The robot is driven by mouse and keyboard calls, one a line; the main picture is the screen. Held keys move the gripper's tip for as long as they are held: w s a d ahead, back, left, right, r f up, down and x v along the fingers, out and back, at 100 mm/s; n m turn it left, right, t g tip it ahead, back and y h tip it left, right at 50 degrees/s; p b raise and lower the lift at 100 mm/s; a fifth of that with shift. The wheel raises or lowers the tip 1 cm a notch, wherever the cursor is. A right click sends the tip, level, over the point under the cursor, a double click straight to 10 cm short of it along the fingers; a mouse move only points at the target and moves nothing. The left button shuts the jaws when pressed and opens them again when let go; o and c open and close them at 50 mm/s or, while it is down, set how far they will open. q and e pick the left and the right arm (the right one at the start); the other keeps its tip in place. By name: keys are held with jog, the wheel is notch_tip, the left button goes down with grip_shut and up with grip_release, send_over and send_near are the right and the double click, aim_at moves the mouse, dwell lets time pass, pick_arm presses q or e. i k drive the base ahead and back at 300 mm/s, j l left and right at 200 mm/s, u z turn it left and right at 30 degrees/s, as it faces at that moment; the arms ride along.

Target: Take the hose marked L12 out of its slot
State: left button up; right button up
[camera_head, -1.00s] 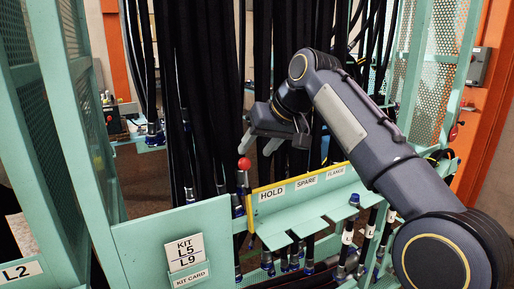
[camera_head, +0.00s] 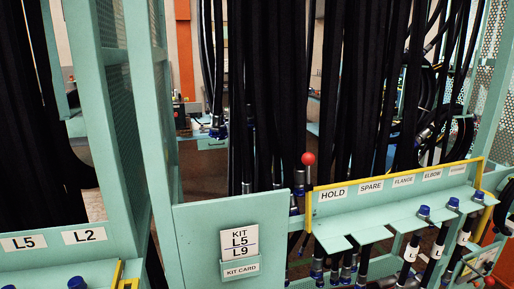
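Several hoses with blue caps and white marker bands hang in the slotted shelf (camera_head: 340,227) at right. A left one (camera_head: 411,249), a middle one (camera_head: 437,246) and a right one (camera_head: 463,236) show bands that seem to start with L. The rest of their marking is too small to read, so I cannot tell which hose is L12. The shelf's slots carry the labels HOLD, SPARE, FLANGE, ELBOW and one unreadable. Neither gripper is in view.
A kit card (camera_head: 240,243) reading L5 and L9 is on a green panel (camera_head: 195,225). Slot labels L5 (camera_head: 24,242) and L2 (camera_head: 84,235) are at left. Dense black hoses (camera_head: 270,110) hang behind the shelf. A red knob (camera_head: 308,158) stands beside HOLD.

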aim_at(412, 250)
jog(key=z, duration=1.25)
jog(key=u, duration=0.55)
jog(key=i+l+u, duration=0.1)
jog(key=l+u, duration=0.9)
jog(key=l, duration=0.15)
jog(key=k+l+u, duration=0.1)
jog(key=l+u, duration=0.15)
jog(key=l, duration=1.6)
